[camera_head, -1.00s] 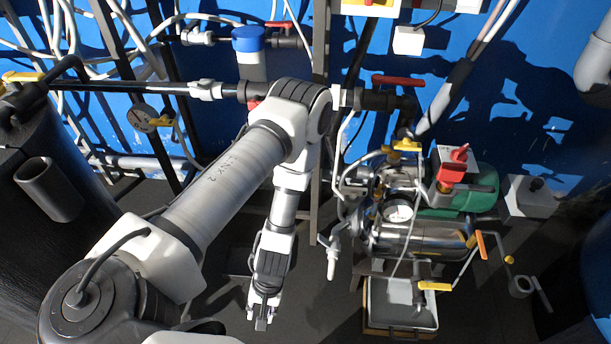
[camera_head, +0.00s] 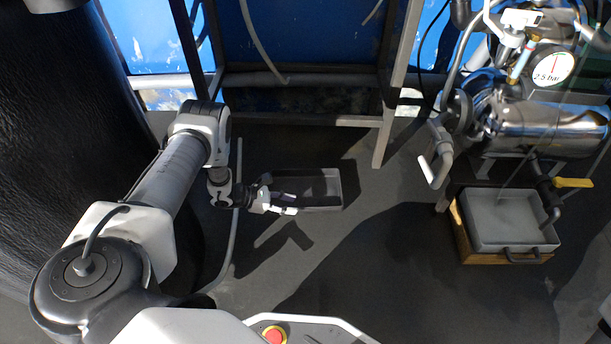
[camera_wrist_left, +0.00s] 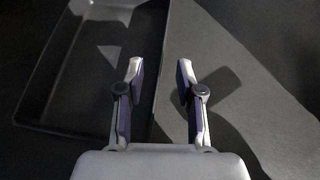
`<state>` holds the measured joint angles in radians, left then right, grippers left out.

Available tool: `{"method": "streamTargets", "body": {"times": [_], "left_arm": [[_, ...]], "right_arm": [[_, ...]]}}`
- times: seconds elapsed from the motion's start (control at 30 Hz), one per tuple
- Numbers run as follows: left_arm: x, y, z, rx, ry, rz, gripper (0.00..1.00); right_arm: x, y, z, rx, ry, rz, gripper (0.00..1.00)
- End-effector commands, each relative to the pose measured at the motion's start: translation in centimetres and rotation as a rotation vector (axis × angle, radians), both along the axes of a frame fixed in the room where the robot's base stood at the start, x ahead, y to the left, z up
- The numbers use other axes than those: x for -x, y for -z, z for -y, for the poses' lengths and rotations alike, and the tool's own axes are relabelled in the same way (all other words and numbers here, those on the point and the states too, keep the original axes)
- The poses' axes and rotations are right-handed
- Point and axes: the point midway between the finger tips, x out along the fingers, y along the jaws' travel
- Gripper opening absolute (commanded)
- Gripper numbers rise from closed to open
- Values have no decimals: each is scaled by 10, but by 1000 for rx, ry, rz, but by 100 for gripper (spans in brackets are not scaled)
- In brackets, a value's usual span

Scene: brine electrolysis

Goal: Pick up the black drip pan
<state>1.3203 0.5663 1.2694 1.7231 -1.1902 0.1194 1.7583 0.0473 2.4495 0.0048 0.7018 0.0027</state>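The black drip pan (camera_head: 322,188) is a shallow dark rectangular tray lying on the floor, left of centre in the head view. In the left wrist view the pan (camera_wrist_left: 62,78) fills the upper left. My left gripper (camera_head: 286,203) is at the pan's left end in the head view. In the wrist view the left gripper (camera_wrist_left: 160,68) is open and empty, with the pan's side wall showing between its two fingers. One finger is over the pan's inside, the other over the floor outside. Whether they touch the wall cannot be told. My right gripper is not in view.
A grey tray (camera_head: 500,218) sits on a wooden box (camera_head: 462,238) at the right, below the metal vessel with a gauge (camera_head: 550,66). A frame leg (camera_head: 388,130) stands behind the pan. A large black tank (camera_head: 65,130) is at the left. Floor before the pan is clear.

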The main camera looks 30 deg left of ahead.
Motion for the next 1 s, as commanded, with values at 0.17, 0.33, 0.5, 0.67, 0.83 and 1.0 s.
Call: {"method": "streamTargets", "body": {"times": [0.17, 0.33, 0.5, 0.67, 0.83, 1.0], "left_arm": [[-16, 14, 21, 2, 3, 0, 37], [-30, 22, 37, 0, 3, -2, 37], [-30, 19, 37, -1, 2, -4, 37], [-30, 19, 37, -1, 2, -4, 0], [-30, 19, 37, -1, 3, -3, 0], [-30, 19, 37, -1, 3, -3, 0]], "right_arm": [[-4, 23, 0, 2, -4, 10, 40], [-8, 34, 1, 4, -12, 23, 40], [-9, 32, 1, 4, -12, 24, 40], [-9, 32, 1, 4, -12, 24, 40], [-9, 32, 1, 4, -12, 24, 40], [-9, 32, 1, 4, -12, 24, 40]]}}
